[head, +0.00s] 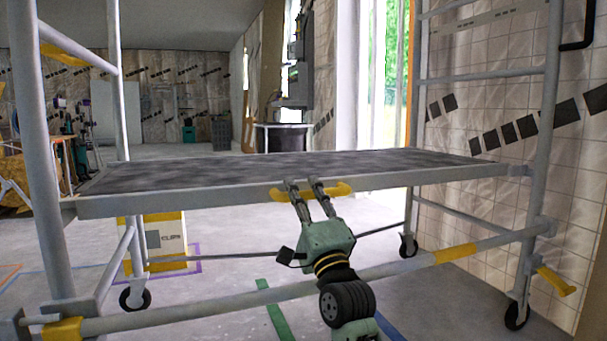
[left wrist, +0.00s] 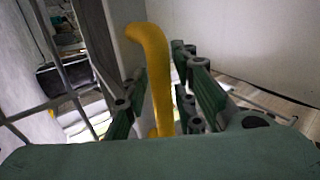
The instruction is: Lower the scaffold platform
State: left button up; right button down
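The scaffold platform (head: 330,162) is a dark grey deck in a light grey frame. It looks roughly level between the scaffold's uprights. A yellow handle (head: 341,190) sits on its near edge. My left gripper (head: 303,185) reaches up to this edge from below, with its fingertips at the handle. In the left wrist view the yellow handle (left wrist: 158,75) stands between the two fingers (left wrist: 155,105). The fingers are apart, with a visible gap on the left side, so the gripper looks open around the handle. My right gripper is in neither view.
The scaffold upright (head: 40,150) stands at the left and another upright (head: 540,150) at the right. A low crossbar (head: 200,315) with yellow sleeves runs in front, below the platform. A yellow and white box (head: 165,240) stands on the floor behind. Casters (head: 135,298) carry the scaffold.

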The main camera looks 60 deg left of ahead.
pick_arm(q)
jog(key=r, duration=0.9)
jog(key=shift+d, duration=0.2)
jog(key=v, duration=0.9)
jog(key=shift+s, duration=0.25)
jog(key=shift+f, duration=0.1)
dwell(0.4)
